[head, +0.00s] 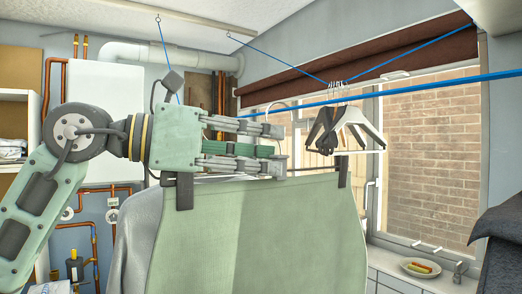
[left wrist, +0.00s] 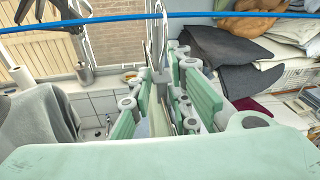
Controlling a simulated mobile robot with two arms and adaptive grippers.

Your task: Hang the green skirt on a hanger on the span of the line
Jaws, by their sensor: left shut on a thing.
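The green skirt (head: 260,235) hangs upright by two dark clips from a hanger, at the front of the head view. My left gripper (head: 282,148) is shut on the hanger just above the skirt's waist. The hanger's pale hook (head: 275,104) rises above the fingers, close to the blue line (head: 430,84); I cannot tell whether it touches it. In the left wrist view the line (left wrist: 230,14) crosses the top, and the held hanger (left wrist: 158,45) stands between the fingers (left wrist: 165,95). Most of the hanger bar is hidden by the gripper. My right gripper is not in view.
Several dark and white hangers (head: 345,128) hang together to the right of my gripper. A grey garment (head: 135,235) is behind the skirt at left. A plate with food (head: 420,268) is on the sill. Dark folded cloth (left wrist: 245,80) lies at right in the wrist view.

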